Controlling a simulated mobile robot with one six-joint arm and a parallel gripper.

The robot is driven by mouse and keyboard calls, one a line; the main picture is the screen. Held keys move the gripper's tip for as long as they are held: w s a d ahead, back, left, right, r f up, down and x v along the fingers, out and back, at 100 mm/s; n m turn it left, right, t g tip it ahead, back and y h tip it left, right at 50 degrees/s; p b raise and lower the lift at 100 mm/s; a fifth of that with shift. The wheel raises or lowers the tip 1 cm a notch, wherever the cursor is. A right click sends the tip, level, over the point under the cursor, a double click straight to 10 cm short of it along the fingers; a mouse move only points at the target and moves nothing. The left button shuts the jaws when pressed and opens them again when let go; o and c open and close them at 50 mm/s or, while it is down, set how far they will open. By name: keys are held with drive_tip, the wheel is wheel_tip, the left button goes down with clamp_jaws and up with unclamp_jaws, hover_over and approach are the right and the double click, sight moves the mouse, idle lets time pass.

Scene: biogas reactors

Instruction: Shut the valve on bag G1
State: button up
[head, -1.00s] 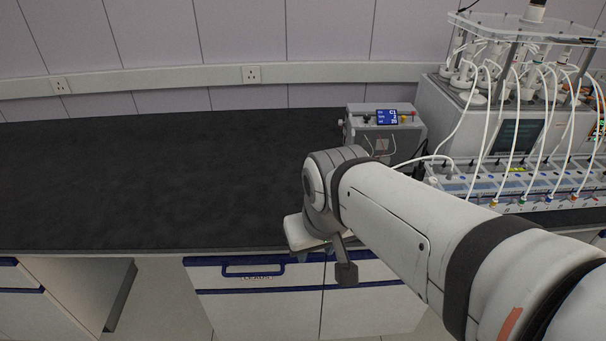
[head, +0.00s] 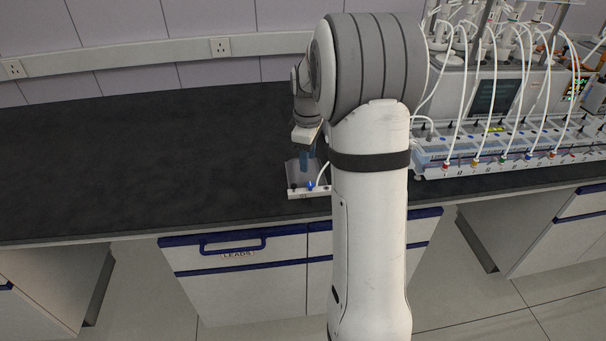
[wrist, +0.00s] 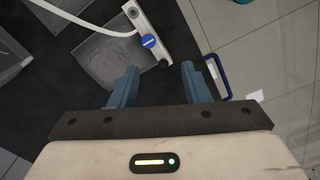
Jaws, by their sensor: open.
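Bag G1 is a grey, see-through bag (wrist: 108,62) lying flat near the bench's front edge, with a white bar along one side. In the head view the bar (head: 298,194) carries a small label that seems to read G1. The valve is a round blue knob with a white line across it, on the bar in the wrist view (wrist: 149,41); it also shows in the head view (head: 310,186). My gripper (wrist: 159,68) is open and empty, with blue fingers. In the head view my gripper (head: 304,158) points down above the bag, apart from the valve. My arm hides what is behind it.
A white tube (wrist: 95,27) runs to the bar near the valve. At right is a row of reactor units (head: 490,155) with several white tubes. The black bench (head: 150,150) is clear to the left. A drawer with a blue handle (head: 233,245) is below the bench edge.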

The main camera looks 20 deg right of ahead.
sight(310, 183)
drive_tip(key=d+f, duration=0.1)
drive_tip(key=w+f, duration=0.1)
drive_tip(key=f, duration=0.1)
drive_tip(key=shift+w+d+n, duration=0.2)
drive_tip(key=shift+d+n, duration=0.15)
drive_tip(key=shift+n, duration=0.05)
wheel_tip(310, 183, down, 7)
drive_tip(key=shift+r, duration=0.1)
drive_tip(key=shift+c, duration=0.2)
clamp_jaws()
